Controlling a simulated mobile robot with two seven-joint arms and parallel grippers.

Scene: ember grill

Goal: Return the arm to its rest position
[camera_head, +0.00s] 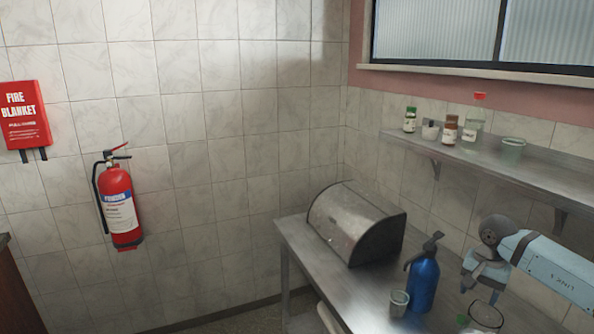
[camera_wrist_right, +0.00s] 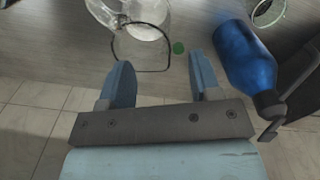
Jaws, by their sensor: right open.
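My right gripper (camera_head: 483,285) is at the right of the head view, above the steel table. Its two light-blue fingers also show in the right wrist view (camera_wrist_right: 162,85), apart with nothing between them. A clear glass vessel with a dark rim (camera_head: 486,316) stands on the table below the gripper; it shows beyond the fingers in the wrist view (camera_wrist_right: 135,30). A blue siphon bottle (camera_head: 423,284) stands just left of the gripper, apart from it. My left gripper is in neither view.
The steel table (camera_head: 345,290) bears a domed metal bin (camera_head: 345,220) and a small cup (camera_head: 399,303). A wall shelf (camera_head: 450,155) with several jars runs above. A red fire extinguisher (camera_head: 119,205) and a fire blanket (camera_head: 22,115) hang on the tiled wall.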

